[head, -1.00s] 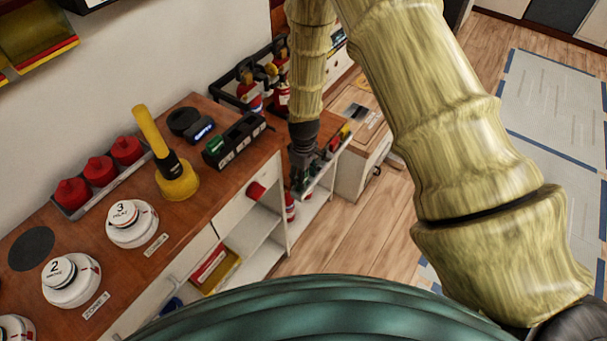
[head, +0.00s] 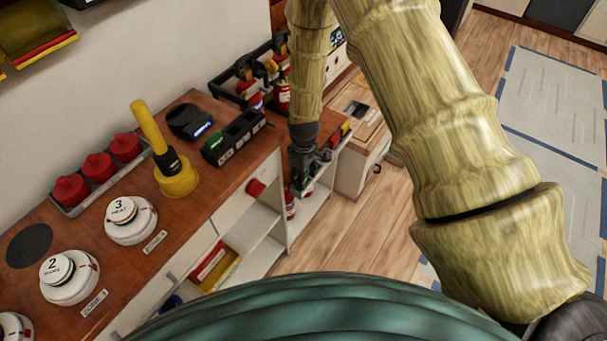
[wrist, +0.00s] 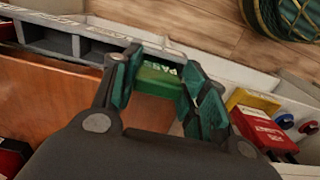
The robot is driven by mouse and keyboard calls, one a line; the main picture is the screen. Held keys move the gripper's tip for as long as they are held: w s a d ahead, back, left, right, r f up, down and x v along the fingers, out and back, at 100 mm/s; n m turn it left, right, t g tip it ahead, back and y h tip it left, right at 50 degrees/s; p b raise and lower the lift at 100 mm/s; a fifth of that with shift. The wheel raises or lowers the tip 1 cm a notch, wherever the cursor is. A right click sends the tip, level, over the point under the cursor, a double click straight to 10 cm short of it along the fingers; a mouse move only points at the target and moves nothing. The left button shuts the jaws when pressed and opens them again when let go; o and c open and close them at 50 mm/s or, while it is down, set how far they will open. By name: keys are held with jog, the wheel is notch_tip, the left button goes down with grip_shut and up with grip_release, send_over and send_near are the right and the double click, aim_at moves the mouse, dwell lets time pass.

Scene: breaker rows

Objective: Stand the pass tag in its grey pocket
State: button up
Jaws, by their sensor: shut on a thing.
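The green pass tag (wrist: 160,76), with white PASS lettering, sits between the green finger pads of my gripper (wrist: 162,68) in the wrist view. My gripper is shut on it. A long grey rack with open pockets (wrist: 62,42) runs beside the tag, its empty pockets to the left. The tag is in line with this row, but I cannot tell whether its lower edge is inside a pocket. In the head view my gripper (head: 302,178) points down at the far end of the bench, and the tag is too small to make out.
In the wrist view a yellow block (wrist: 252,101) and a red block (wrist: 263,131) are close to the right finger. A dark green round object (wrist: 285,15) lies at the top right.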

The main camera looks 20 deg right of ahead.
jog(key=shift+f, duration=0.55)
jog(key=o, duration=0.9)
jog(key=shift+o, duration=0.2)
jog(key=shift+r, duration=0.15)
notch_tip(320, 180, up, 12)
dwell(0.3)
jog(key=s+d+f+m, duration=0.1)
jog(key=s+f+m, duration=0.1)
jog(key=s+f, duration=0.9)
jog(key=s+d+f+m, duration=0.1)
jog(key=s+f+m, duration=0.2)
jog(key=s, duration=0.9)
jog(key=s+d+f+m, duration=0.1)
jog(key=s+f+m, duration=0.2)
jog(key=s, duration=0.9)
jog(key=shift+s+f, duration=0.4)
jog(key=shift+f, duration=0.45)
